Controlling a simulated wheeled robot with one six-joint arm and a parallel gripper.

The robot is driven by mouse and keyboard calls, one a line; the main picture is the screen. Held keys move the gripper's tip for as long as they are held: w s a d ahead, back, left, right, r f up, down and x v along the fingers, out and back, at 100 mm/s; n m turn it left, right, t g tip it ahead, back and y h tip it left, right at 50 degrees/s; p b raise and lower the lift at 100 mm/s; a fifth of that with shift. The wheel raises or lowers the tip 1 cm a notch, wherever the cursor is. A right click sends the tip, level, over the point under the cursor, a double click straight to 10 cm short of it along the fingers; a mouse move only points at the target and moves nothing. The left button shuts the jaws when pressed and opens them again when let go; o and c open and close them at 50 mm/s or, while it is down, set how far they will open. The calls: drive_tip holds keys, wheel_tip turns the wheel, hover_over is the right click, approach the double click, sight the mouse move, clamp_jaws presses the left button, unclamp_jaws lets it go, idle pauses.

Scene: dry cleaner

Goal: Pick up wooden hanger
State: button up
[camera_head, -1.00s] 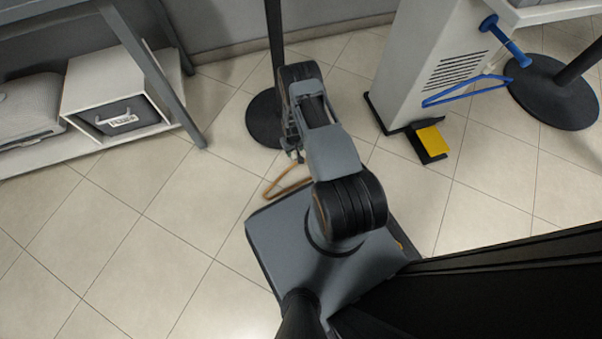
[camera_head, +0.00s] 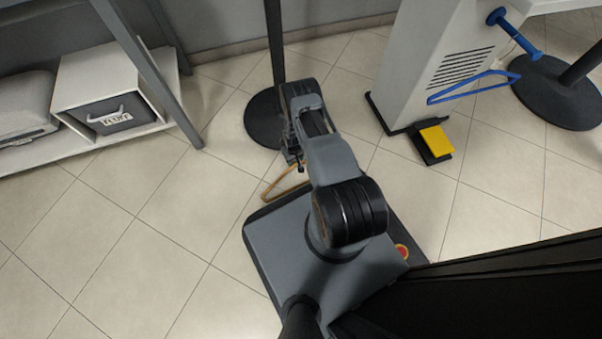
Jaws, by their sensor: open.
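The wooden hanger (camera_head: 279,182) shows as a thin tan outline on the tiled floor, just left of my arm and beyond my base. Its right part is hidden behind my arm. My gripper (camera_head: 293,160) points down right by the hanger's upper end; it is small and partly covered by my arm, and its jaws are open. I cannot tell whether the jaws touch the hanger.
A dark post on a round base (camera_head: 262,118) stands just behind my gripper. A white machine (camera_head: 420,70) with a yellow pedal (camera_head: 435,139) and a blue hanger (camera_head: 470,88) is at the right. A shelf (camera_head: 100,75) holding a "FLUFF" bin (camera_head: 122,115) is at left. The left floor is clear.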

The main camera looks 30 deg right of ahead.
drive_tip(key=shift+c, duration=0.3)
clamp_jaws()
drive_tip(key=shift+r, duration=0.15)
